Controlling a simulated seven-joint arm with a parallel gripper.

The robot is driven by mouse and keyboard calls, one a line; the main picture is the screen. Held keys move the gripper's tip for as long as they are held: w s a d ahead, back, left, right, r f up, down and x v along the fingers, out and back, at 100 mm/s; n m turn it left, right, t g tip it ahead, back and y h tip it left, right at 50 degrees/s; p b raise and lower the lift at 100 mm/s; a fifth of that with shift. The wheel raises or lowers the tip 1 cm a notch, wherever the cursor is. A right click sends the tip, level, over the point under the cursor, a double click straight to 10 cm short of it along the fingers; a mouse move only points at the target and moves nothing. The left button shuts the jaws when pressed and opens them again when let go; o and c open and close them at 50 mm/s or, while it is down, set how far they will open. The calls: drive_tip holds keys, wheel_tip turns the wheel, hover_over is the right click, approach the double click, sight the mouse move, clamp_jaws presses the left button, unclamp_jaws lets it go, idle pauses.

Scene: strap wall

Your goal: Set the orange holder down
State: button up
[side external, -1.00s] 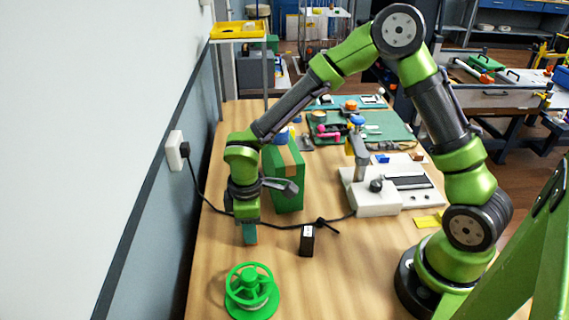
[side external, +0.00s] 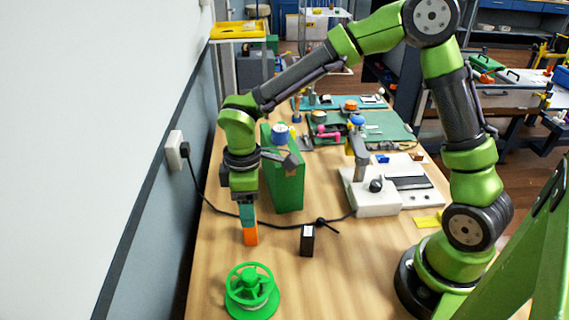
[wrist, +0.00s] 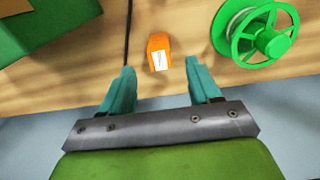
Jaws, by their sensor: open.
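The orange holder (side external: 250,236) stands on the wooden table just below my gripper (side external: 248,213). In the wrist view the orange holder (wrist: 159,61) carries a white label and lies just past the fingertips, centred between them. My gripper (wrist: 160,75) is open, with a clear gap from each teal finger to the holder. The side view shows the fingers directly above the holder, overlapping its top in the picture.
A green spool (side external: 251,290) stands nearer the camera. A green box (side external: 285,180) is behind the gripper. A small black block (side external: 307,240) and a black cable (side external: 280,222) lie to the right and behind. The wall (side external: 150,215) is close on the left.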

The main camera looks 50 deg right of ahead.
wheel_tip(320, 180, up, 5)
drive_tip(key=shift+r, duration=0.1)
drive_tip(key=s+d+r+m+t+y, duration=0.2)
drive_tip(key=s+d+r+m+t, duration=0.5)
drive_tip(key=s+d+r+m, duration=0.3)
drive_tip(key=s+d+m, duration=0.1)
drive_tip(key=s+m, duration=0.2)
drive_tip(key=s, duration=0.1)
drive_tip(key=shift+d, duration=0.25)
drive_tip(key=shift+r, duration=0.1)
